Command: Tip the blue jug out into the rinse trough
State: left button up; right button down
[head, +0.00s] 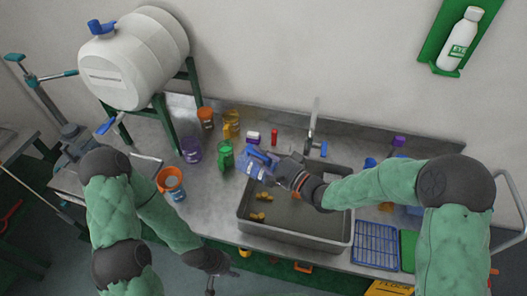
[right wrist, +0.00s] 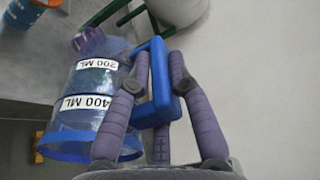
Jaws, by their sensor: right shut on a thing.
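The blue jug (head: 255,166) is see-through with a solid blue handle. It hangs at the back left corner of the grey rinse trough (head: 243,213) and looks tilted. My right gripper (head: 281,172) is shut on its handle. In the right wrist view the handle (right wrist: 158,85) sits between the fingers, and the jug (right wrist: 88,118) shows 200 ML and 400 ML labels and a blue rim. Whether liquid is inside, I cannot tell. Several yellow pieces lie in the trough. My left gripper (head: 222,281) is open and empty in front of the counter, low down.
A tap (head: 313,125) stands behind the trough. A green container (head: 226,156), a purple cup (head: 191,150) and an orange-rimmed cup (head: 171,184) stand to the left. A white tank (head: 135,62) is at back left. A blue rack (head: 376,246) lies right of the trough.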

aim_at(247, 154)
jog(key=shift+w+a+f+g+h+p, duration=0.3)
jog(key=shift+w+a+g+h+p, duration=0.25)
jog(key=shift+p, duration=0.4)
jog(key=shift+w+a+f+g+h+p, duration=0.3)
jog(key=shift+a+g+h+p, duration=0.25)
jog(key=shift+a+p, duration=0.3)
jog(key=f+g+h+p, duration=0.1)
jog(key=p, duration=0.1)
jog(key=w+a+f+p, duration=0.1)
jog(key=p, duration=0.1)
jog(key=shift+w+a+n+g+h, duration=0.15)
jog(key=shift+a+n+g+h, duration=0.15)
jog(key=shift+g+h, duration=0.1)
jog(key=shift+w+a+f+h+p, duration=0.25)
jog(key=shift+f+h+p, duration=0.2)
jog(key=shift+p, duration=0.1)
jog(key=shift+w+a+f+g+h+p, duration=0.15)
jog(key=shift+f+g+h+p, duration=0.1)
jog(key=shift+f+g+h, duration=0.15)
jog(key=shift+w+a+f+g+h+p, duration=0.1)
jog(key=shift+a+f+g+h+p, duration=0.15)
jog(key=shift+f, duration=0.2)
jog(key=shift+d, duration=0.1)
